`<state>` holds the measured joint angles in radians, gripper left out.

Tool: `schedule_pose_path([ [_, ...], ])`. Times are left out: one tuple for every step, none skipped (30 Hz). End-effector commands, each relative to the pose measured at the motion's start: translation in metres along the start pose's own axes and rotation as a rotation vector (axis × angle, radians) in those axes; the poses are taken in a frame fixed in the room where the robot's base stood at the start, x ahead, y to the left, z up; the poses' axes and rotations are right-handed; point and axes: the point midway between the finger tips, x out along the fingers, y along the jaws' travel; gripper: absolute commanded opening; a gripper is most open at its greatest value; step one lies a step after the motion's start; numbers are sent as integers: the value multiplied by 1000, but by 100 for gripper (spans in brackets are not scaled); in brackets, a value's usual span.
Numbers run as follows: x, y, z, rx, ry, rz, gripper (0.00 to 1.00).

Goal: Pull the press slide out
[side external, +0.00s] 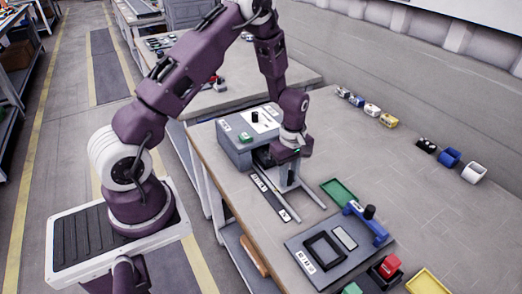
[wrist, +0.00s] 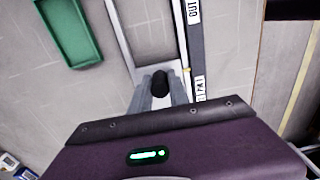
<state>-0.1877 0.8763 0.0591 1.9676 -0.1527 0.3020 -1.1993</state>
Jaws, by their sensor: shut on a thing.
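The press (side external: 245,150) is a grey box at the back left of the table in the side view. Light grey rails (side external: 310,199) run out from its front. The slide (side external: 283,181) is a pale plate between the rails, partly hidden under my gripper. Its black knob (wrist: 160,83) shows in the wrist view between my fingertips. My gripper (wrist: 160,88) is shut on this knob; in the side view my gripper (side external: 287,163) is low over the rails, just in front of the press. How far the slide stands out is hard to tell.
A dark strip with white labels (side external: 270,196), one reading OUT in the wrist view (wrist: 194,50), lies beside the rails. A green tray (side external: 338,192) is on the other side. A grey plate with a black frame (side external: 325,250) and a blue lever (side external: 366,224) stand nearer the front.

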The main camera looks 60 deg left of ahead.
Motion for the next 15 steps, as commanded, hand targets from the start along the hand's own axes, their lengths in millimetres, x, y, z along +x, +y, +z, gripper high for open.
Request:
schedule_pose_path([
  [-1, 1, 4, 1, 0, 2, 0],
  [-1, 1, 7, 1, 0, 2, 0],
  [-1, 1, 10, 2, 0, 2, 0],
  [-1, 1, 12, 3, 0, 2, 0],
  [-1, 1, 15, 3, 0, 2, 0],
  [-1, 1, 18, 3, 0, 2, 0],
  [-1, 1, 20, 3, -1, 2, 0],
  [-1, 1, 23, 3, -1, 2, 0],
  [-1, 1, 26, 2, -1, 3, 0],
  [-1, 1, 28, 1, -1, 3, 0],
  [-1, 1, 30, 1, -1, 3, 0],
  [-1, 1, 34, 2, -1, 3, 0],
  [-1, 1, 36, 3, 0, 3, 0],
  [-1, 1, 38, 3, 0, 3, 0],
  [-1, 1, 41, 3, 0, 3, 0],
])
